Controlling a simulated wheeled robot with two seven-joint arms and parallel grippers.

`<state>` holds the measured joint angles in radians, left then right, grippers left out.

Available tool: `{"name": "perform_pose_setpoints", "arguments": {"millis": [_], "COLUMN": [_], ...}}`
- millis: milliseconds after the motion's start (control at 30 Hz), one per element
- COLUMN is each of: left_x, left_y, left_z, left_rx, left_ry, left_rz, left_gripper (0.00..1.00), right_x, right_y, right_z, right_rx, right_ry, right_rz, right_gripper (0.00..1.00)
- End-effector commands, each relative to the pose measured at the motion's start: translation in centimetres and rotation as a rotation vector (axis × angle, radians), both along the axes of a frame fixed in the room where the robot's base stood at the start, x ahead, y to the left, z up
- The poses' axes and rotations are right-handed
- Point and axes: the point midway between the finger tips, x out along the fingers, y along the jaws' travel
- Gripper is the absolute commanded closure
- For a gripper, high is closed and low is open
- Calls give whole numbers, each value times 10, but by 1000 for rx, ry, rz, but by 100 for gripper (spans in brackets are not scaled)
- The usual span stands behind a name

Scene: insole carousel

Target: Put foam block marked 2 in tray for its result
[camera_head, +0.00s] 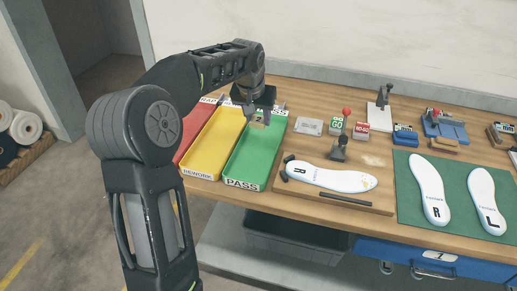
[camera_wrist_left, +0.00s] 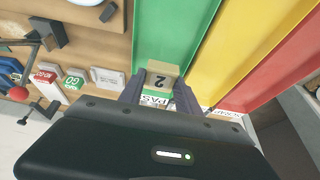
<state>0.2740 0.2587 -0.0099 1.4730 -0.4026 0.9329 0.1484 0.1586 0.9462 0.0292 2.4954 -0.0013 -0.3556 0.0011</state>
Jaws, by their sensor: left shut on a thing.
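The foam block (camera_wrist_left: 160,84) is tan and carries a dark number 2. It is held between the two fingers of my left gripper (camera_wrist_left: 158,94), which is shut on it. In the head view the block (camera_head: 259,121) shows under my left gripper (camera_head: 262,110), over the far end of the green tray (camera_head: 246,166) labelled PASS. Whether it touches the tray floor I cannot tell. The yellow tray (camera_head: 211,146) labelled REWORK and the red tray (camera_head: 198,124) lie to its left; the red tray's near label is hidden by my arm. My right gripper is not in view.
A wooden board with a white insole (camera_head: 331,177) marked R lies right of the green tray. GO (camera_head: 336,125) and NO-GO (camera_head: 361,130) blocks stand behind it. A green mat (camera_head: 454,205) with two insoles is at right. The wall is behind.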

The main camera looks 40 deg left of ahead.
Motion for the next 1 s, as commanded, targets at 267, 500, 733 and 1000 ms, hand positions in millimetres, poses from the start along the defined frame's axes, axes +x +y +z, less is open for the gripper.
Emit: {"name": "perform_pose_setpoints", "arguments": {"millis": [267,500,733,1000], "left_x": [-1,0,0,-1], "left_y": [0,0,0,0], "left_z": [-40,-48,-55,-94], "left_rx": [-2,0,-1,-1], "left_ry": [5,1,2,4], "left_rz": [1,0,0,0], "left_gripper": [100,100,100,100], "right_x": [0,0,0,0], "right_y": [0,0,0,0], "right_z": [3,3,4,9], "right_rx": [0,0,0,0], "right_ry": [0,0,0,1], "right_rz": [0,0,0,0], "right_gripper": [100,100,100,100]}}
